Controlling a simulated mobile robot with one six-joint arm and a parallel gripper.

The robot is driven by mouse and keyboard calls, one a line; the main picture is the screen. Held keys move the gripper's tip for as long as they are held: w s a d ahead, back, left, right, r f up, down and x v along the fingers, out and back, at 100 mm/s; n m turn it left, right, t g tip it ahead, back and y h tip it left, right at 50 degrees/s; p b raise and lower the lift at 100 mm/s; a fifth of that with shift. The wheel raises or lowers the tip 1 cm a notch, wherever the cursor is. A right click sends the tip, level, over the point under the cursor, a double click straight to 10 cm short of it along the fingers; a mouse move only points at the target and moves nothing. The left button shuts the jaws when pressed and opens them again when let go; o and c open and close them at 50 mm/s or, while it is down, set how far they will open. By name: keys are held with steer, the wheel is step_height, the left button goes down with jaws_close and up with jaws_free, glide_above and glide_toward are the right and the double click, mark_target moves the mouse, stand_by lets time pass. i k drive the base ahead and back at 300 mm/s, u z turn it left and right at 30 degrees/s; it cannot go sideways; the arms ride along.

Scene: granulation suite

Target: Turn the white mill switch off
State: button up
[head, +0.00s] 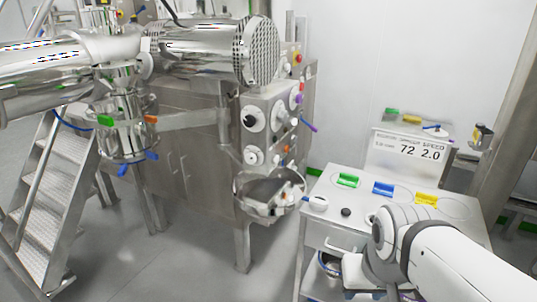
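A grey control panel (270,125) on the steel machine carries several knobs and switches. White ones include a round one with a black centre (253,118), and a smaller white one (253,157) below it. A purple-handled lever (308,125) sticks out at the panel's right side. Another white switch or knob (316,203) sits on the front left of the white cart top. I cannot tell which of these is the mill switch, or its position. My white arm comes in from the lower right, apart from the panel, and bends down in front of the cart. My gripper is not visible.
The cart (330,188) has green (348,180), blue (383,188) and yellow (426,199) handles on top. A steel bowl (268,190) juts out below the panel. Metal steps (50,195) stand at left. The floor (190,265) in front of the machine is clear.

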mark_target(250, 158)
steer(key=i, duration=1)
steer(key=z, duration=0.05)
